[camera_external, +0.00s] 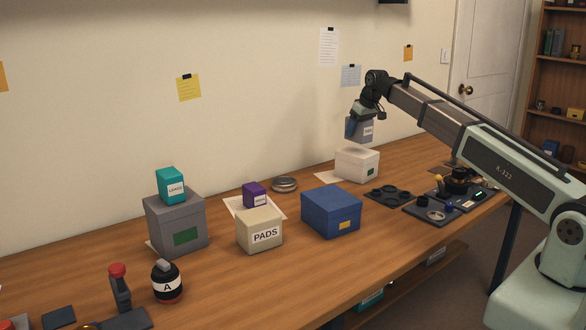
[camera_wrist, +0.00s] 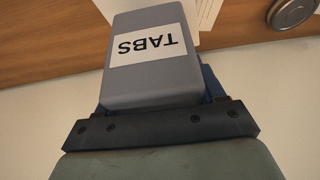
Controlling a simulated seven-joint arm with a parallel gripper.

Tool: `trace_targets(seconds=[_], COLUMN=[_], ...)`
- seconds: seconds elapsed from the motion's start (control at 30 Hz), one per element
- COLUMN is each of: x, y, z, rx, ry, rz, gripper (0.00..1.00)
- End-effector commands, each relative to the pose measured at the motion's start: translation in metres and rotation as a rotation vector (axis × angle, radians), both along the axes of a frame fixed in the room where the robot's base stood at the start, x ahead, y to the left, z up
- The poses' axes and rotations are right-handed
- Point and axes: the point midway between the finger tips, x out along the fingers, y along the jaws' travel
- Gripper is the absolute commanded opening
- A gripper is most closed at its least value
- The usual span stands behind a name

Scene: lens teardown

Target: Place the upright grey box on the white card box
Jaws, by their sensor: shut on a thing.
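The upright grey box (camera_external: 366,131), labelled TABS, is held in my gripper (camera_external: 353,130). It hangs above the white card box (camera_external: 357,165) in the external view, with a small gap seeming to show between them. In the wrist view the grey box (camera_wrist: 152,60) fills the middle, its TABS label upside down. My gripper (camera_wrist: 160,100) is shut on it, and the fingers are mostly hidden behind the box.
A blue box (camera_external: 331,212) stands in front of the white box. A round tin (camera_external: 285,184) lies near the wall. Dark trays (camera_external: 389,196) lie to the right.

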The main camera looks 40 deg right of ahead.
Motion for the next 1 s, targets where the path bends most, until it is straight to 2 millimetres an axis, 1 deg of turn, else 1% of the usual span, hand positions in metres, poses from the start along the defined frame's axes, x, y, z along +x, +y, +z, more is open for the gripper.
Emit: trace_targets(seconds=[0.17, 0.3, 0.4, 0.8, 0.83, 1.0], x=[0.000, 0.000, 0.000, 0.000, 0.000, 0.000], y=[0.000, 0.000, 0.000, 0.000, 0.000, 0.000], z=[-0.011, -0.029, -0.038, -0.043, -0.043, -0.042], rx=[0.000, 0.000, 0.000, 0.000, 0.000, 0.000], ry=[-0.002, 0.000, -0.001, -0.001, -0.001, -0.001], rz=[0.000, 0.000, 0.000, 0.000, 0.000, 0.000], gripper=[0.31, 0.31, 0.31, 0.31, 0.70, 0.86])
